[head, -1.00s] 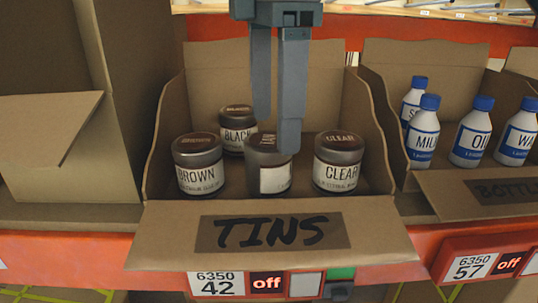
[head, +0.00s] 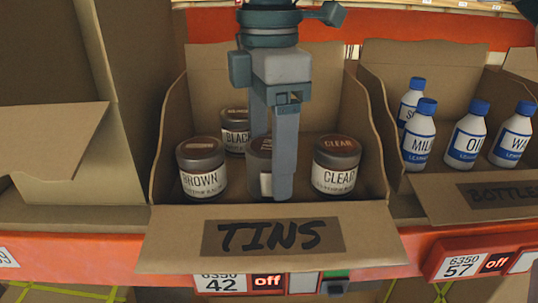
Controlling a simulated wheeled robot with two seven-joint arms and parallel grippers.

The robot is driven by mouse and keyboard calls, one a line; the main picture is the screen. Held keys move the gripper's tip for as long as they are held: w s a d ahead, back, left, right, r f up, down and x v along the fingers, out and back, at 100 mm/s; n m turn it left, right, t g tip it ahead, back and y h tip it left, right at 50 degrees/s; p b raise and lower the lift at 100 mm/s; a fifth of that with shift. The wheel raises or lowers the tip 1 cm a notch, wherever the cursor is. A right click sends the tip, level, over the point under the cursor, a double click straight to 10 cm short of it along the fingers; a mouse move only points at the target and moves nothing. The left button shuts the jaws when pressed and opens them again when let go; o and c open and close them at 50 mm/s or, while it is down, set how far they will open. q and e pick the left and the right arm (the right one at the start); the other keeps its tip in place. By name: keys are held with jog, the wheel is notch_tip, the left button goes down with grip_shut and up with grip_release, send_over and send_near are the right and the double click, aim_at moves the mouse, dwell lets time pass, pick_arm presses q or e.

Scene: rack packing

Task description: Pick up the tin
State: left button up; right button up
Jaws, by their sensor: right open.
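Several tins stand upright in the cardboard box marked TINS (head: 168,245). The BROWN tin (head: 202,172) is at the left, the BLACK tin (head: 234,133) behind it, and the CLEAR tin (head: 336,168) at the right. Another tin (head: 261,150) stands in the middle, mostly hidden behind my gripper, so its label cannot be read. My right gripper (head: 271,185) points down over this middle tin. It is open, with one finger in front of the tin and the other farther back. Whether the fingers touch the tin cannot be told. My left gripper is not in view.
A box of white bottles (head: 500,190) with blue caps stands to the right. An open cardboard box (head: 50,145) stands to the left. The tin box's side walls and front flap border the space around my gripper. An orange shelf edge (head: 400,245) runs below.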

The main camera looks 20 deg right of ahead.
aim_at(268, 145)
jog(key=shift+f, duration=0.45)
jog(key=c, duration=1.2)
jog(key=shift+r, duration=0.2)
jog(key=shift+r, duration=0.3)
notch_tip(268, 145, up, 8)
jog(key=b, duration=0.3)
jog(key=shift+r, duration=0.55)
